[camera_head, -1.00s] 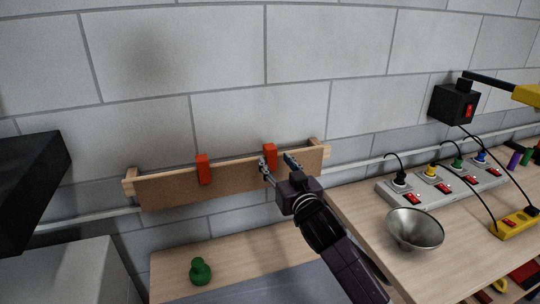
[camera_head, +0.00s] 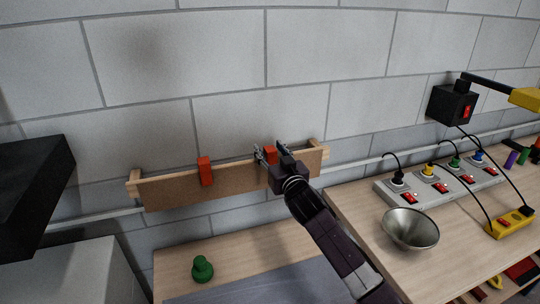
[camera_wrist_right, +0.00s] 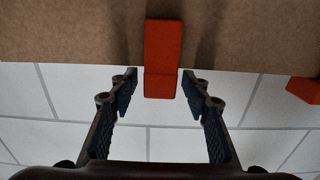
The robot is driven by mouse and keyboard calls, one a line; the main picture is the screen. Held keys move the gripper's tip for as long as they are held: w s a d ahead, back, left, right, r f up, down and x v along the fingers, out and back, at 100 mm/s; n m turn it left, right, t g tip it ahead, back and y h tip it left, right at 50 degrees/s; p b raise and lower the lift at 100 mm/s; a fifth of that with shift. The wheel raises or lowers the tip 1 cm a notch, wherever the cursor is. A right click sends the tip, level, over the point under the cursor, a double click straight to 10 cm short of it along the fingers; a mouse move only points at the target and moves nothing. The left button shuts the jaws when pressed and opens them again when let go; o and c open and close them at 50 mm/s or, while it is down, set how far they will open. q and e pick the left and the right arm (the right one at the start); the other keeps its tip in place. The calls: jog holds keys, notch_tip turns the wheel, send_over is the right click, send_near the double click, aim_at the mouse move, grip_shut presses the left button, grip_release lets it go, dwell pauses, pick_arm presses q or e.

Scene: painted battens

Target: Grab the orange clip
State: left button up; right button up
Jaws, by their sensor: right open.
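Two orange clips sit over the top edge of a brown board on the wall. One orange clip (camera_head: 270,154) is at the right part of the board, and my right gripper (camera_head: 270,151) is at it. In the right wrist view this clip (camera_wrist_right: 162,55) lies between and just beyond the open fingertips (camera_wrist_right: 160,80), with a gap on each side. The other orange clip (camera_head: 205,171) is farther left on the board and its edge shows at the right of the wrist view (camera_wrist_right: 304,90). My left gripper is not in view.
The board (camera_head: 235,182) hangs between wooden end blocks on a block wall. A metal bowl (camera_head: 410,230) and a power strip (camera_head: 440,183) with several plugs stand on the right bench. A green knob-like object (camera_head: 202,269) stands on the lower table.

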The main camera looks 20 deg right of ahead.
jog(key=shift+c, duration=0.4)
jog(key=c, duration=0.9)
jog(key=shift+c, duration=0.2)
